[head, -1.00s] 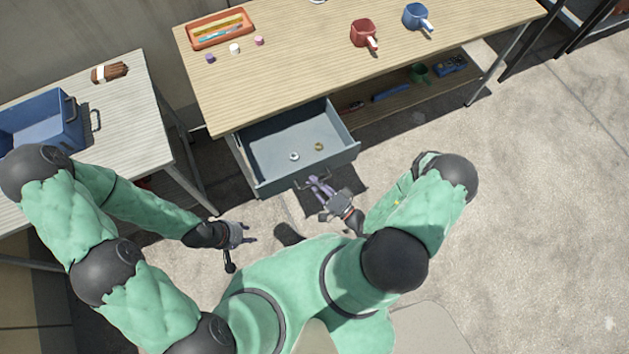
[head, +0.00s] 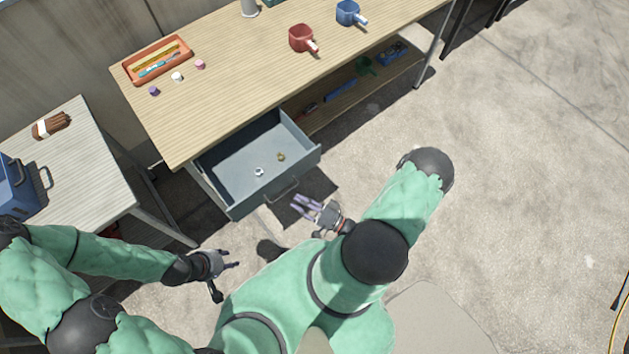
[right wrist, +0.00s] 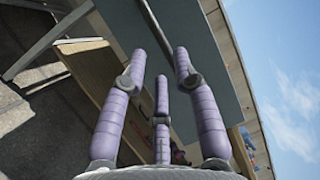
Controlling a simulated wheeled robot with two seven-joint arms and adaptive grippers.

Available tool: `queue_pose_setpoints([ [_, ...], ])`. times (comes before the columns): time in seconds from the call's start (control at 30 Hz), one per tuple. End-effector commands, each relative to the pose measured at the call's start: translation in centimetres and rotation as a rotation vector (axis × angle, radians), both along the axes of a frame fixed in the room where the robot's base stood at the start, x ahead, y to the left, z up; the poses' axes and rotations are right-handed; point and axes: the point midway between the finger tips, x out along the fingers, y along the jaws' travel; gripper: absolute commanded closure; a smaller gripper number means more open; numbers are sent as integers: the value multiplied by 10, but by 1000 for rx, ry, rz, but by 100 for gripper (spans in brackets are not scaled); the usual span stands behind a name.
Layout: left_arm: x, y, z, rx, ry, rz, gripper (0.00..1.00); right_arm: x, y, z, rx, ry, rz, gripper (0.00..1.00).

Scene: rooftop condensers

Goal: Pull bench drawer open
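The bench drawer (head: 240,208) is a grey-blue box standing pulled out from under the wooden bench top. A small silver ring and a brass-coloured ring lie inside. Its handle (head: 284,191) sticks out from the front panel. My right gripper (head: 304,204) is just in front of the handle, apart from it, with its purple fingers spread and empty. In the right wrist view, the open fingers (right wrist: 160,70) point at the grey drawer front (right wrist: 200,62), with a thin bar crossing it. My left gripper (head: 232,268) is open and empty, low left of the drawer.
The bench top (head: 235,75) holds an orange tray (head: 158,60), small caps, a red pot (head: 301,38) and a blue pot (head: 348,12). A side table (head: 85,160) with a blue crate (head: 17,187) stands at left.

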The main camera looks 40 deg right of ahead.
Motion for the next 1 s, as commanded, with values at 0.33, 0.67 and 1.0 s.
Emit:
queue_pose_setpoints([
  [0.33, 0, 0, 0, 0, 0, 0, 60, -43, -20, -9, -1, 1, -3, 70],
  [0.67, 0, 0, 0, 0, 0, 0, 60, -52, -24, -11, 1, 0, 0, 70],
  [1.0, 0, 0, 0, 0, 0, 0, 60, -52, -24, -11, 0, 0, 0, 70],
])
